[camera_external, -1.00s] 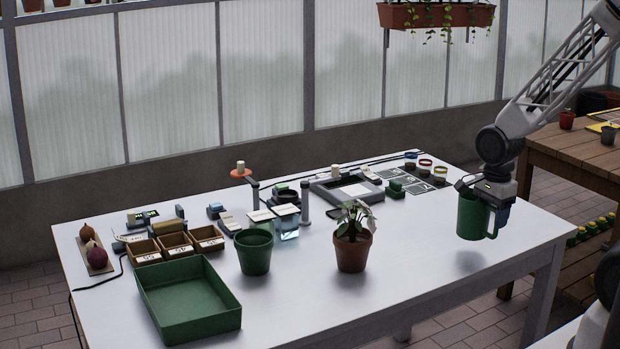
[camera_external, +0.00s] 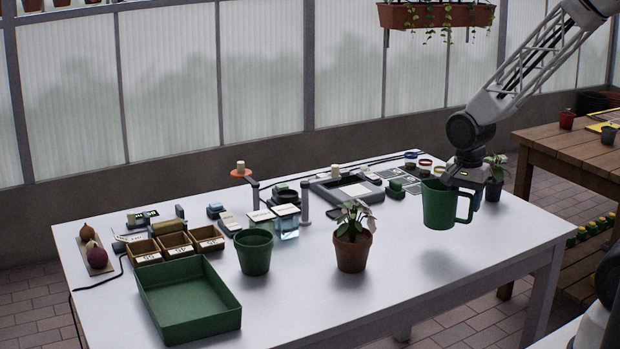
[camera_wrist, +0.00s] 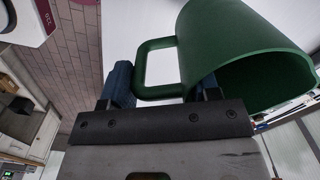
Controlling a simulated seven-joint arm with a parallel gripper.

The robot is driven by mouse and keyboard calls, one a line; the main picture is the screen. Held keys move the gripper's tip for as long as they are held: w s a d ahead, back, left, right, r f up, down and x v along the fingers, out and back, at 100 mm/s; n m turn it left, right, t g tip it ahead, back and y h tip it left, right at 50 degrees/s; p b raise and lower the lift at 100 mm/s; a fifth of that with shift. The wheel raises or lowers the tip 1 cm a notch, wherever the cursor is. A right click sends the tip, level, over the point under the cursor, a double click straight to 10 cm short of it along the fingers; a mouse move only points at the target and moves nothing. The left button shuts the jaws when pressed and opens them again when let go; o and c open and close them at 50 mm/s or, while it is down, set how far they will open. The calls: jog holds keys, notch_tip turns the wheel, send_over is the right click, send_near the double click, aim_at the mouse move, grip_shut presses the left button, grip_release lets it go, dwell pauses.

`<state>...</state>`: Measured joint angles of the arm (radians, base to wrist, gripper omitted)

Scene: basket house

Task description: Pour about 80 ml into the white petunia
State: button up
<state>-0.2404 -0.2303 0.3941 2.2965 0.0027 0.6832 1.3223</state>
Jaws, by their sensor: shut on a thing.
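My gripper (camera_external: 474,190) is shut on the handle of a green jug (camera_external: 438,206) and holds it above the right part of the table. In the wrist view the fingers (camera_wrist: 164,88) are at the handle of the jug (camera_wrist: 235,40); its contents cannot be seen. The jug looks about upright. A plant with pale white blooms or leaves (camera_external: 354,216), which looks like the white petunia, stands in a terracotta pot (camera_external: 353,252) left of the jug, apart from it. A second potted plant (camera_external: 496,165) stands behind my gripper, partly hidden; its bloom colour is unclear.
An empty green pot (camera_external: 254,254) and a green tray (camera_external: 188,300) stand left of the terracotta pot. Small labelled boxes (camera_external: 176,247), a clear container of bluish liquid (camera_external: 287,225) and a grey tray device (camera_external: 347,190) are behind. The table's front right is clear.

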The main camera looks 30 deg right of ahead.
jog(key=w+a+n, duration=1)
jog(key=w+n, duration=0.3)
jog(key=w, duration=0.1)
jog(key=w+a+n, duration=1)
jog(key=w+n, duration=0.4)
jog(key=w, duration=0.1)
jog(key=shift+w+a+r, duration=0.2)
jog(key=shift+w+r, duration=0.05)
jog(key=shift+r, duration=0.15)
jog(key=shift+s, duration=0.15)
jog(key=s+a+r+t+h, duration=0.1)
jog(key=s+a+t+h, duration=0.1)
jog(key=s+t, duration=0.5)
jog(key=shift+s+r+t, duration=0.15)
jog(key=shift+s+t, duration=0.2)
jog(key=shift+t, duration=0.15)
jog(key=shift+s+a+r, duration=0.1)
jog(key=shift+s+r, duration=0.05)
jog(key=shift+r, duration=0.05)
dwell(0.3)
